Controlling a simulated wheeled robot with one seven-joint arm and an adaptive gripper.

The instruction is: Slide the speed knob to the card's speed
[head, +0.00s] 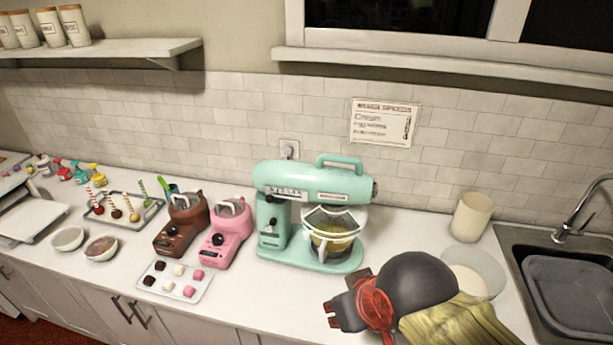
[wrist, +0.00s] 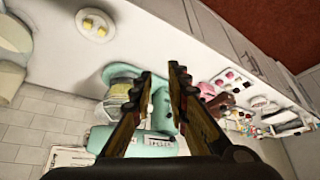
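A mint-green stand mixer (head: 315,182) stands on the counter against the tiled wall. It also shows upside down in the wrist view (wrist: 150,148), behind my fingers. A dark knob (head: 268,198) sits at the left end of a marked scale on the mixer head's side. Another dark lever or knob is lower on its stand. A bowl of yellow mix (head: 332,243) sits under the head with a clear guard. The card (head: 384,122) is on the wall; its small text is too blurred to read surely. My gripper (head: 334,313) is open and empty, in front of the mixer, apart from it.
Brown (head: 182,228) and pink (head: 229,237) small machines stand left of the mixer, with a white tray (head: 152,289) of small sweets in front. A cream canister (head: 471,216), a bowl (head: 478,268) and the sink (head: 515,240) are at the right.

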